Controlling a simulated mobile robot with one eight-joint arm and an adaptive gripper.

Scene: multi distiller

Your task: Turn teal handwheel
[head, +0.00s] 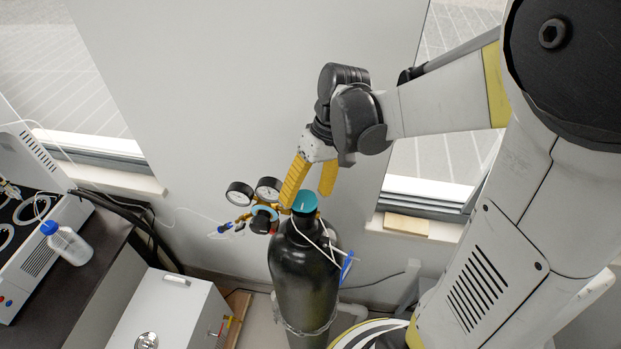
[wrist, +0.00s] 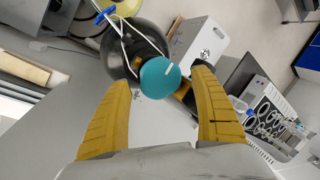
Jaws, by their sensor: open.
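The teal handwheel (head: 304,202) sits on top of a tall black gas cylinder (head: 302,262). In the wrist view the handwheel (wrist: 159,77) is a round teal cap with a small white mark on its rim. My gripper (head: 309,196) has two yellow fingers and is open just above the handwheel. In the wrist view the handwheel lies between the fingertips of my gripper (wrist: 163,82), somewhat nearer the left one, with nothing held. I cannot tell exactly how far the fingertips are above it.
A regulator with two round gauges (head: 254,191) stands left of the handwheel. A thin white strap or tube (head: 322,242) loops around the cylinder neck. A white box (head: 165,310) stands at lower left, and a dark bench with a bottle (head: 67,244) is farther left. The wall is close behind.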

